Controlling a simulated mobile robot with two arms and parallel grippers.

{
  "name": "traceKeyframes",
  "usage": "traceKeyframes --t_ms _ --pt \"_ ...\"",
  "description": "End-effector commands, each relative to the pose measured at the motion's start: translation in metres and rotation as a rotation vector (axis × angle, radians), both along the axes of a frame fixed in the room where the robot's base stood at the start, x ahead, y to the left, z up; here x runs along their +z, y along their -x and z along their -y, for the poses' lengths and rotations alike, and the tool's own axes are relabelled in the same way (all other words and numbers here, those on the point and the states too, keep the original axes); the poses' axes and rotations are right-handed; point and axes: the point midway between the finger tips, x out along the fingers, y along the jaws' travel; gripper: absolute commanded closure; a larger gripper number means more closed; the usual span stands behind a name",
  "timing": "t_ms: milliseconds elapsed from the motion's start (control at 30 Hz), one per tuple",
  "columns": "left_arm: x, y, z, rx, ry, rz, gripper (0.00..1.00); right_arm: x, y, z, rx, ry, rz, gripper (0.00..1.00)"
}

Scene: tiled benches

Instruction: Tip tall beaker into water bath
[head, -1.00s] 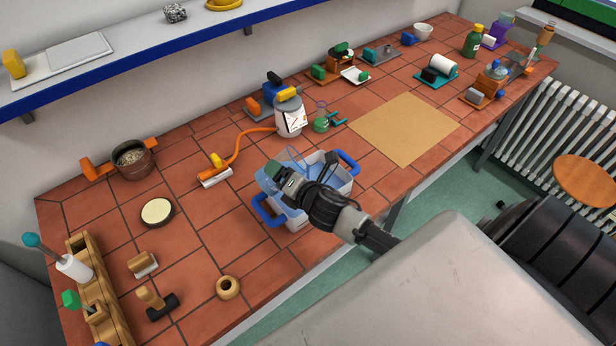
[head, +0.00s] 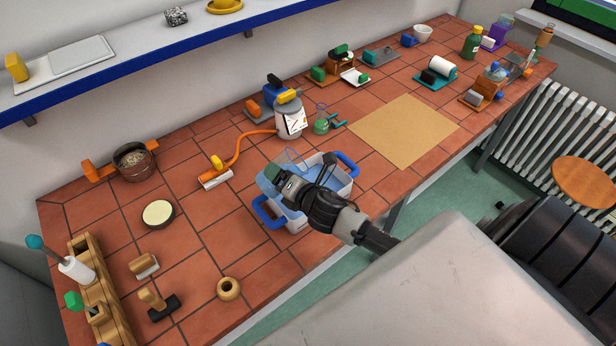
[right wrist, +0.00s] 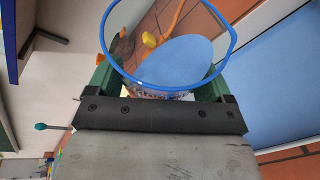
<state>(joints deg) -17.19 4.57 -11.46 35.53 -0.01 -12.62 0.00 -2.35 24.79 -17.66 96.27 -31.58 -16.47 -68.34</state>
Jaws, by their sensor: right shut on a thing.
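The tall beaker (right wrist: 173,62) is clear with a blue rim and holds blue liquid. My right gripper (right wrist: 165,88) is shut on it, with a green finger on each side. In the head view the right gripper (head: 279,180) is over the left part of the water bath (head: 296,221), a pale tub with blue handles and blue water. The beaker is largely hidden there by the gripper, and its exact tilt is hard to tell. The bath's water (right wrist: 275,85) fills the right side of the wrist view. My left gripper is not in view.
A white bottle (head: 290,118) and a flask with green liquid (head: 321,122) stand behind the bath. A round wooden ring (head: 229,288) lies front left. A tan mat (head: 405,130) lies bare to the right.

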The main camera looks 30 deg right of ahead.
Motion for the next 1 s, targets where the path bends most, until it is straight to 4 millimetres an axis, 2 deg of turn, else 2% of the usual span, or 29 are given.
traceKeyframes --t_ms 1000 --pt "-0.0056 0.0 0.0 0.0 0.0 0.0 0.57 0.0 -0.0004 0.0003 0.0 -0.053 0.015 0.56"
